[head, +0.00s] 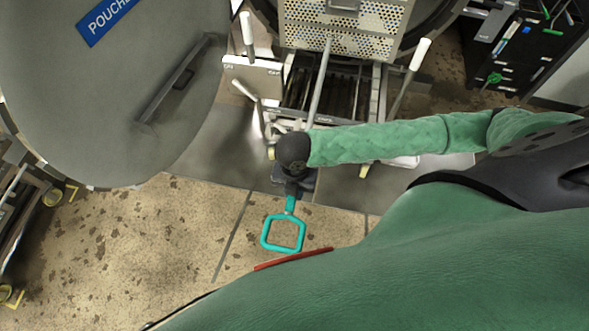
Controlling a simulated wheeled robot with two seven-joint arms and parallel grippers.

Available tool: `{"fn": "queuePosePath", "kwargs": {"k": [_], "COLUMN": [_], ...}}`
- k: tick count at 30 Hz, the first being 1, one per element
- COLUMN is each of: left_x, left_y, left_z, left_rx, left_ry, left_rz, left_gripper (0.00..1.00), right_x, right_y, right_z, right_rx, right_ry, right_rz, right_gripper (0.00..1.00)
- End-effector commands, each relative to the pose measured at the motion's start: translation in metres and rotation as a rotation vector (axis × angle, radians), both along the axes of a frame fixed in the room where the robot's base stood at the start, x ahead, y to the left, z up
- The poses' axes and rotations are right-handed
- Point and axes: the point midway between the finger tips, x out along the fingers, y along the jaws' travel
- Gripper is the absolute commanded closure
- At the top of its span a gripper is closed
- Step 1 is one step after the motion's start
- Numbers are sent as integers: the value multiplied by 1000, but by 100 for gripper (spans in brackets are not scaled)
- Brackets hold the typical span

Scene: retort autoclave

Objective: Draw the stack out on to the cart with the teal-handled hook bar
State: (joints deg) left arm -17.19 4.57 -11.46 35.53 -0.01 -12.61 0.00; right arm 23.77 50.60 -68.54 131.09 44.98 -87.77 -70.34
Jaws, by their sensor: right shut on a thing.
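The stack (300,38) of perforated metal trays stands at the top centre, in the round mouth of the autoclave. The cart (376,95), a metal frame with dark rollers and white-gripped levers, is just in front of it. My right gripper (295,184) is shut on the hook bar, whose teal loop handle (284,250) hangs out on the near side. The hook bar's grey rod (320,85) runs up over the cart to the stack's front. I cannot tell whether its tip is hooked there. My left gripper is not in view.
The big grey round door (110,110) with a blue label stands open at the left. A black tool cabinet (525,50) is at the upper right. A red strip (293,260) shows near my body.

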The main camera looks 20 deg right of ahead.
Motion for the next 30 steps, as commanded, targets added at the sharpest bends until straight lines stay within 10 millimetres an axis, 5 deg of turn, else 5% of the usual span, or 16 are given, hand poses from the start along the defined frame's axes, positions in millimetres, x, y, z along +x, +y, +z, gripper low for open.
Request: {"fn": "queuePosePath", "kwargs": {"k": [30], "left_x": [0], "left_y": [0], "left_z": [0], "left_rx": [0], "left_ry": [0], "left_rz": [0], "left_gripper": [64], "right_x": [-26], "right_y": [20], "right_z": [1], "right_rx": [2], "right_ry": [1], "right_rz": [1], "right_gripper": [100]}}
